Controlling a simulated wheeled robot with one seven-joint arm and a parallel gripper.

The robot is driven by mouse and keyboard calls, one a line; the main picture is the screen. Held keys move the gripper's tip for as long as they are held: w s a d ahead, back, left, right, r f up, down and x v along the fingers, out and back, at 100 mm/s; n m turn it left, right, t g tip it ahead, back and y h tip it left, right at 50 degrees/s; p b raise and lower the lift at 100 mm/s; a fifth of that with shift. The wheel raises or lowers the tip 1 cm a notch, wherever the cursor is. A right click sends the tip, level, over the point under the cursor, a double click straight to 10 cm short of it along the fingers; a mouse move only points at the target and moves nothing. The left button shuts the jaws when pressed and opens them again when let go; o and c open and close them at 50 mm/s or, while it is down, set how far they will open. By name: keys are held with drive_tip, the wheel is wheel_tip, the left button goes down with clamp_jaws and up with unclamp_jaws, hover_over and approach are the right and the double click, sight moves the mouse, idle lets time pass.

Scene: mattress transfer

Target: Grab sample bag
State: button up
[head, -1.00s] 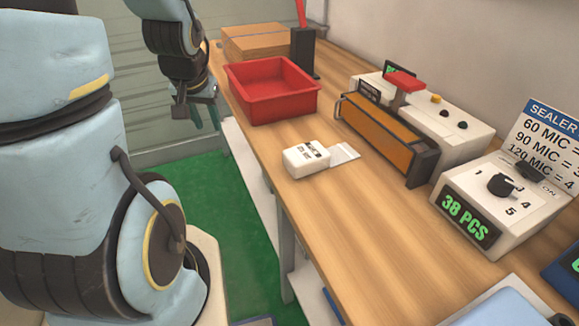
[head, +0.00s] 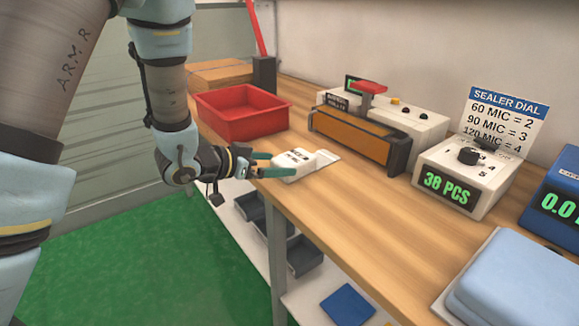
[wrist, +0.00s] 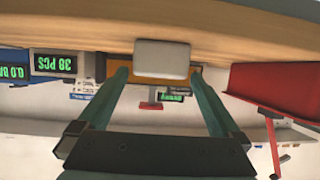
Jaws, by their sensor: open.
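The sample bag (head: 291,163) is a small white packet with dark print and a flat clear end flap. It lies on the wooden table near its front edge. My gripper (head: 267,164) is open at the table edge, level with the bag, with its green fingers pointing at the bag's near end. In the wrist view, which is upside down, the bag (wrist: 161,59) shows as a pale block ahead, between the lines of the two open fingers (wrist: 160,82). I cannot tell whether a finger touches the bag.
A red tray (head: 243,112) stands behind the bag. The sealer (head: 352,138) with an orange front and the dial box (head: 467,177) reading 38 PCS stand to the right. A pale blue pad (head: 520,285) lies at the front right. Grey bins (head: 300,255) sit on the lower shelf.

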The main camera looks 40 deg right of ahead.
sight(295, 162)
drive_tip(key=p+x, duration=0.1)
drive_tip(key=x, duration=0.6)
drive_tip(key=shift+d+r+p, duration=0.15)
drive_tip(key=shift+d+p, duration=0.1)
drive_tip(key=shift+p, duration=0.1)
drive_tip(key=shift+c, duration=0.2)
drive_tip(key=c, duration=1.2)
drive_tip(key=shift+o, duration=0.2)
drive_tip(key=shift+r, duration=0.1)
